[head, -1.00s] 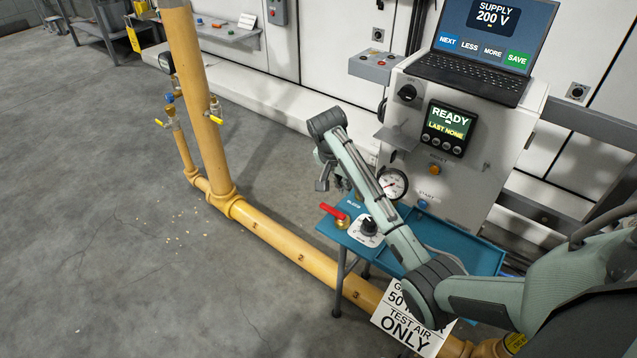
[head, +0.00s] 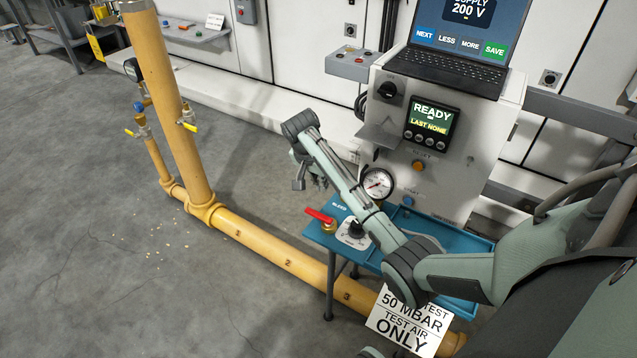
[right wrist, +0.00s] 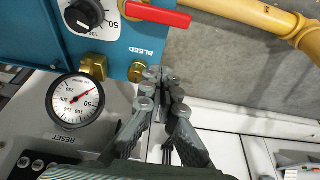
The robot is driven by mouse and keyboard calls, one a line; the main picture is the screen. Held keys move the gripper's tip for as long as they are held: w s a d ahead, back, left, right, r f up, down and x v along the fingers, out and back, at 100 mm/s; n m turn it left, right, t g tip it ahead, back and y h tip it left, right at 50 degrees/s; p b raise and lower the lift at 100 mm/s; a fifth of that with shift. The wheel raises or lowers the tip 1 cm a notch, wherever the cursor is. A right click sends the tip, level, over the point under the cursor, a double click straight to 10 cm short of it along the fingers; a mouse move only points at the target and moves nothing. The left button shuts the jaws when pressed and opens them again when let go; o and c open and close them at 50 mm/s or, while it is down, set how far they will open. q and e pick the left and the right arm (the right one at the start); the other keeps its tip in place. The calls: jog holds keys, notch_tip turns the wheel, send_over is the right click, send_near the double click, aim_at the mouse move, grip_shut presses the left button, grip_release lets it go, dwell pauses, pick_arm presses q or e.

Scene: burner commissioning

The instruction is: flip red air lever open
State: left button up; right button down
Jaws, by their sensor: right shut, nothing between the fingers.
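The red lever (head: 318,215) sits on a brass valve (head: 329,228) at the left end of the blue bench by the BLEED label. In the right wrist view the red lever (right wrist: 158,14) lies across the top, pointing right past the blue panel's edge. My right gripper (head: 311,183) appears above the lever in the head view, apart from it. In the right wrist view its fingers (right wrist: 163,76) are together and empty, below the lever in the picture.
A pressure gauge (head: 377,184) and a black dial (head: 356,230) stand close beside the valve. The white cabinet (head: 455,185) rises behind. A yellow pipe (head: 270,253) runs low in front of the bench. Open floor lies to the left.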

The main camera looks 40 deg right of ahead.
aim_at(319, 216)
jog(key=x, duration=0.6)
jog(key=shift+b, duration=0.35)
jog(key=a, duration=0.1)
jog(key=s+a+p, duration=0.1)
jog(key=a, duration=0.1)
jog(key=shift+s, duration=0.1)
jog(key=shift+s+a, duration=0.15)
jog(key=shift+a, duration=0.2)
pick_arm(q)
jog(key=shift+w+r, duration=0.1)
jog(key=shift+w, duration=0.1)
jog(key=shift+s, duration=0.1)
